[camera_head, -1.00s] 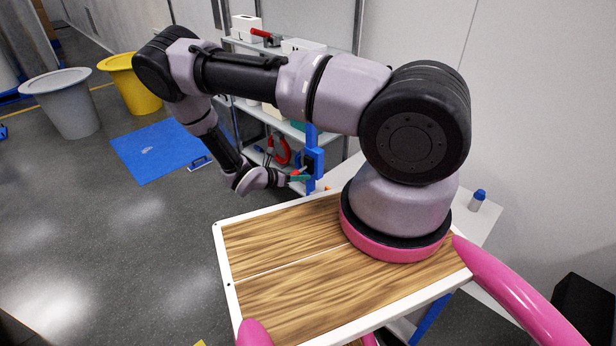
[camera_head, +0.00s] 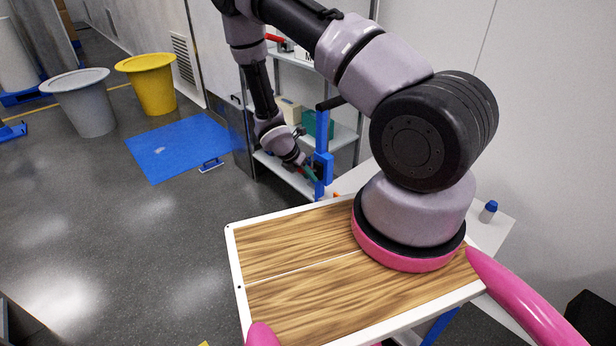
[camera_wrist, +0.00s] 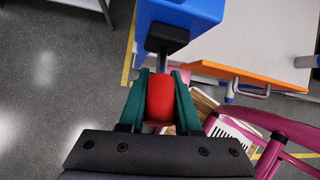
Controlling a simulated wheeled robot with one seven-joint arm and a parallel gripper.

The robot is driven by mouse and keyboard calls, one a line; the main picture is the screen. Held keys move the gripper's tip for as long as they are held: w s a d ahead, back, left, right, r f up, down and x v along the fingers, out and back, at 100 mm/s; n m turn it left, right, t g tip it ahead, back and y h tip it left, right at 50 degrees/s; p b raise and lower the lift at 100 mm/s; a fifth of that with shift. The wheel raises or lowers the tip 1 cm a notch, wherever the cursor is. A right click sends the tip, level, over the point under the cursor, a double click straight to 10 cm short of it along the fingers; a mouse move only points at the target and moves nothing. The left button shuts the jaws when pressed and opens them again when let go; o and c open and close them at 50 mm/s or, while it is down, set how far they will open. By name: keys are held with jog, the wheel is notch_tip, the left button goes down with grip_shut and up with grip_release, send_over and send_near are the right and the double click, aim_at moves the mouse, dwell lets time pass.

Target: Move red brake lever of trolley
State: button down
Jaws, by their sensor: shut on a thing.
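The red brake lever (camera_wrist: 160,97) shows in the wrist view as a red grip on a dark stem that runs up to a blue block (camera_wrist: 180,15). My gripper (camera_wrist: 161,80) has its two green fingers on either side of the red grip, shut on it. In the head view my gripper (camera_head: 306,169) is beside the blue upright (camera_head: 323,165), low and beyond my wooden deck. The red grip is too small or hidden to make out there. The trolley's pale top (camera_wrist: 265,30) with an orange edge (camera_wrist: 235,72) lies right of the lever in the wrist view.
A shelf rack (camera_head: 345,135) with boxes stands behind the blue upright, close to my arm. A blue floor mat (camera_head: 180,147), a yellow bin (camera_head: 150,85) and a grey bin (camera_head: 85,100) are to the left.

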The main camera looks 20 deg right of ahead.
dwell(0.4)
jog(key=c, duration=0.6)
grip_release()
jog(key=w+v, duration=0.1)
jog(key=v, duration=0.9)
jog(key=shift+s+a+r, duration=0.2)
jog(key=shift+s+r, duration=0.2)
jog(key=shift+s, duration=0.05)
